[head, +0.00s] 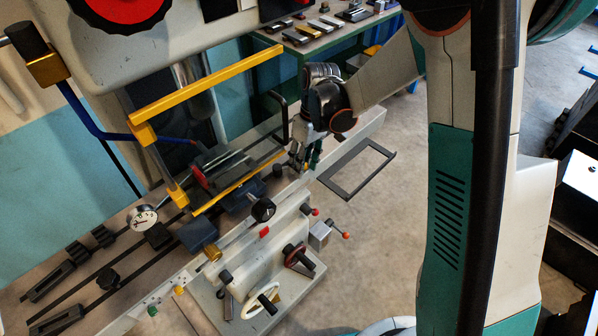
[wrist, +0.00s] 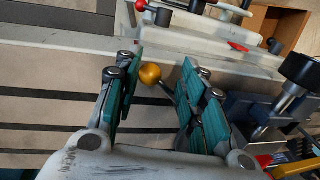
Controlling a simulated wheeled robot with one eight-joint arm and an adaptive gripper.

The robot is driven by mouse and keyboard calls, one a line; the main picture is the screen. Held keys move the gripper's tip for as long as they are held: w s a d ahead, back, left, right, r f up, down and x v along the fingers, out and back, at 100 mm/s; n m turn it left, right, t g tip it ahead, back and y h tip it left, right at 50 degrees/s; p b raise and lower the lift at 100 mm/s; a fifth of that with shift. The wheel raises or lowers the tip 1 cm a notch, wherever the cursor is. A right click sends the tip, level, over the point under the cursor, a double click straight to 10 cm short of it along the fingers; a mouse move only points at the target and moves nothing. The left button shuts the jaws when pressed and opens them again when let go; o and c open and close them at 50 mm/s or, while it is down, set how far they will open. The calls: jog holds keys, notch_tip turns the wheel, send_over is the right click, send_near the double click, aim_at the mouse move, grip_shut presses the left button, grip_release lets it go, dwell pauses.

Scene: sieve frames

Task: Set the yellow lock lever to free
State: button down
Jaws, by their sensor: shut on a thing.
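The yellow lock lever (wrist: 151,74) shows in the wrist view as a round yellow ball on a thin dark rod that slants down to the right. My gripper (wrist: 160,66) has its teal-padded fingers on both sides of it. The ball is near the left finger, and the rod runs to the right finger. The gripper is shut on the lever. The rod's lower end is hidden by the right finger. In the head view my gripper (head: 304,160) points down at the far end of the machine bed, and I cannot make out the lever there.
A yellow-framed guard (head: 205,85) stands left of my gripper in the head view. A black knob (head: 263,210), a white handwheel (head: 262,300) and red-tipped levers (head: 330,224) are in front. A dark open frame (head: 357,169) lies to the right. A red lever (wrist: 238,46) shows beyond my fingers.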

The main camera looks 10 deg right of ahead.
jog(key=w+n, duration=0.2)
jog(key=n, duration=0.1)
jog(key=w+n, duration=0.1)
jog(key=shift+w+a+h+b, duration=0.1)
jog(key=shift+a+h+b, duration=0.2)
jog(key=shift+b, duration=0.1)
jog(key=shift+w+a+n+g, duration=0.2)
jog(key=shift+w+n, duration=0.2)
jog(key=shift+n, duration=0.4)
jog(key=shift+w+a+n+g, duration=0.1)
jog(key=shift+w+a+n, duration=0.2)
jog(key=shift+n, duration=0.5)
jog(key=shift+w, duration=0.1)
jog(key=c, duration=1.3)
grip_release()
jog(key=o, duration=0.3)
jog(key=shift+h, duration=0.3)
jog(key=shift+a, duration=0.1)
jog(key=shift+d, duration=0.2)
